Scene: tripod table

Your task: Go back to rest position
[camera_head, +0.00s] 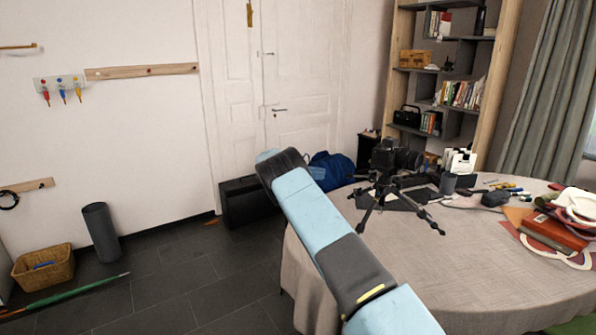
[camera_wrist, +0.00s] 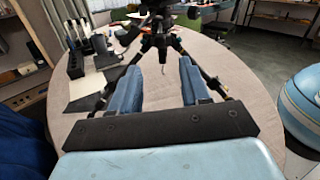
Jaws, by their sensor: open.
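My arm reaches from the bottom of the head view over the left edge of the round table (camera_head: 480,280). My gripper (camera_wrist: 160,75) shows in the wrist view with its two blue fingers apart and nothing between them. In the head view the fingers are hidden. A black camera on a tripod (camera_head: 395,165) stands on the table. In the wrist view the tripod (camera_wrist: 158,42) stands just beyond the fingertips, with its legs spread to both sides. I cannot tell whether the fingers touch it.
A shelf (camera_head: 450,70) stands at the back. A wicker basket (camera_head: 43,267) and grey bin (camera_head: 101,232) stand on the left. The middle floor is clear.

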